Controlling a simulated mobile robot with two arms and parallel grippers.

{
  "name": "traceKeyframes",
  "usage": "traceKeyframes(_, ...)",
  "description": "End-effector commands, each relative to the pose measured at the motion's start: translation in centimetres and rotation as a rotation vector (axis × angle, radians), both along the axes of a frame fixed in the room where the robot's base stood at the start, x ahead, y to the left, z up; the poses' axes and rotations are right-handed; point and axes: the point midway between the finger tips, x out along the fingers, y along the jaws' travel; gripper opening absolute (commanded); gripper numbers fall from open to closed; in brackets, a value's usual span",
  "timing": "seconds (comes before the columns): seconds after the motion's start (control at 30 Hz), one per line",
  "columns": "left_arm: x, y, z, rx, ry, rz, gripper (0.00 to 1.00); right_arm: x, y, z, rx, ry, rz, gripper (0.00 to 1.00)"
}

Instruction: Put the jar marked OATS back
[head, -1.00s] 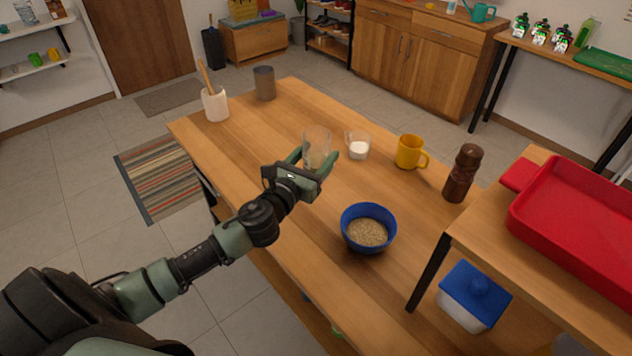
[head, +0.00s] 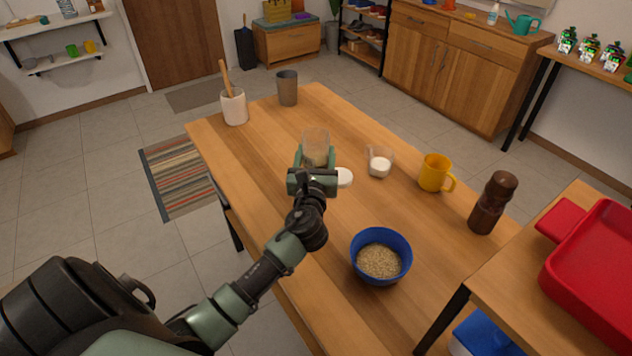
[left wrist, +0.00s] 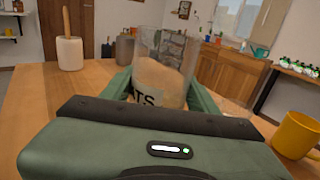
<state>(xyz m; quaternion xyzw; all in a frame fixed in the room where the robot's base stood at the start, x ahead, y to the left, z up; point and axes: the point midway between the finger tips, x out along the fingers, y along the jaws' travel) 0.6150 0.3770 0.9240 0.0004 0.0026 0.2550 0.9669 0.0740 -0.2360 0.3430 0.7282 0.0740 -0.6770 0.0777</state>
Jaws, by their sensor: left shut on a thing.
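The clear glass jar (head: 316,142) stands upright on the wooden table, with pale beige contents in its lower part. My left gripper (head: 316,160) is shut on the jar, one green finger on each side. In the left wrist view its fingers (left wrist: 160,92) flank the jar's lower part. I cannot tell whether its base touches the table. My right gripper is not in view.
A white round lid-like disc (head: 343,177) lies right of the gripper. Nearby stand a small glass of white stuff (head: 380,163), a yellow mug (head: 434,173), a brown mill (head: 492,204), a blue bowl of grain (head: 380,260), a mortar (head: 234,106) and a grey cup (head: 287,88).

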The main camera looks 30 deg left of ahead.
Motion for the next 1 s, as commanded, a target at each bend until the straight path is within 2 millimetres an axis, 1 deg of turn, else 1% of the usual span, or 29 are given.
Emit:
traceKeyframes(0.03, 0.0, 0.0, -1.4, 0.0, 0.0, 0.001, 0.06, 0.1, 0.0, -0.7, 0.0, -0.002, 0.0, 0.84)
traceKeyframes(0.1, 0.0, 0.0, -2.4, 0.0, 0.0, 0.0, 0.06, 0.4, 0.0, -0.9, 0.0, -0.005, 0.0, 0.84)
traceKeyframes(0.27, 0.0, 0.0, -3.5, 0.0, -0.002, -0.001, 0.06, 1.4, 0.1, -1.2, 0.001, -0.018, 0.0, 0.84)
traceKeyframes(0.5, 0.0, 0.0, -7.1, 0.0, 0.0, -0.001, 0.06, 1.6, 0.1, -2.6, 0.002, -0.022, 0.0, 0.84)
traceKeyframes(0.6, 0.0, 0.0, -7.6, 0.001, -0.002, -0.002, 0.06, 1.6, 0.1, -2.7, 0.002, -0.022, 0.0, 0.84)
traceKeyframes(0.87, 0.0, 0.0, -7.6, 0.001, -0.003, -0.002, 0.06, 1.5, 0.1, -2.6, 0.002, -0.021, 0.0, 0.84)
traceKeyframes(1.0, 0.0, 0.0, -8.1, 0.0, -0.002, -0.002, 0.06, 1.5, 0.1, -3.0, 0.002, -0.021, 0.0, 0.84)
